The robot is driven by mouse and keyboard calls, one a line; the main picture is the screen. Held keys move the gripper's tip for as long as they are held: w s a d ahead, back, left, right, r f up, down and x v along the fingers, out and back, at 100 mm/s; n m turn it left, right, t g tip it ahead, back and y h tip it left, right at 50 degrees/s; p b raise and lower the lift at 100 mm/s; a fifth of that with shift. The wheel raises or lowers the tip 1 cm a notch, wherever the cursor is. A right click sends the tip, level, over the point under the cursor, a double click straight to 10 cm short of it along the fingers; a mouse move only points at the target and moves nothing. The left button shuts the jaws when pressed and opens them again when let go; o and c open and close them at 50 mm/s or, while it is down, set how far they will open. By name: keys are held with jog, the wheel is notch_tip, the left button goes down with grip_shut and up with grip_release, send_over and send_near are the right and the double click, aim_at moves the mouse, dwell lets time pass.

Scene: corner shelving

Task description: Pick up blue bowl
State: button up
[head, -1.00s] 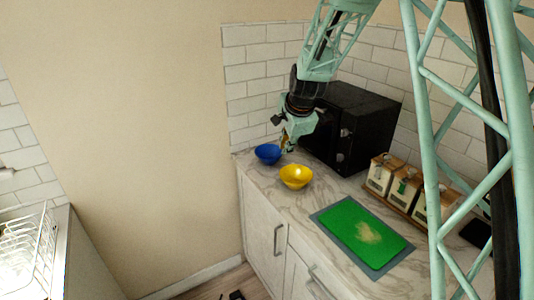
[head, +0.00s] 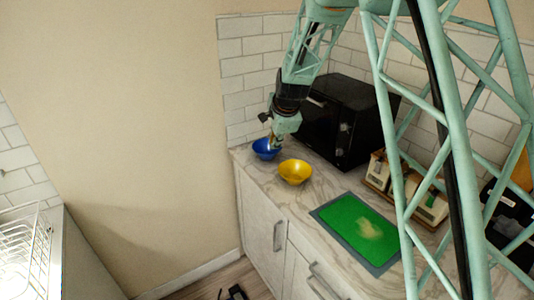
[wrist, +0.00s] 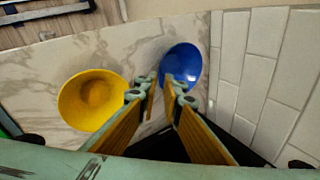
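A blue bowl (head: 264,150) stands upright on the marble counter near its far left corner, by the tiled wall. My gripper (head: 273,143) is directly at the bowl's right side in the head view, overlapping its rim. In the wrist view, the blue bowl (wrist: 181,66) is just beyond the fingertips. My gripper (wrist: 164,84) is open there, with a gap between the two fingers, and one fingertip overlaps the bowl's near edge. I cannot tell whether it touches the rim.
A yellow bowl (head: 295,171) stands close by on the counter (head: 275,188). A black microwave (head: 340,118) is behind to the right. The tiled wall (wrist: 265,75) is close beside the blue bowl.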

aim_at(270, 156)
jog(key=shift+b+x, duration=0.45)
jog(key=shift+x, duration=3.7)
jog(key=shift+f, duration=0.1)
jog(key=shift+b+x, duration=0.5)
jog(key=shift+x, duration=2.05)
grip_shut()
jog(key=shift+w, duration=0.1)
jog(key=shift+r, duration=0.25)
jog(key=shift+r+p, duration=0.8)
jog(key=shift+r, duration=4.1)
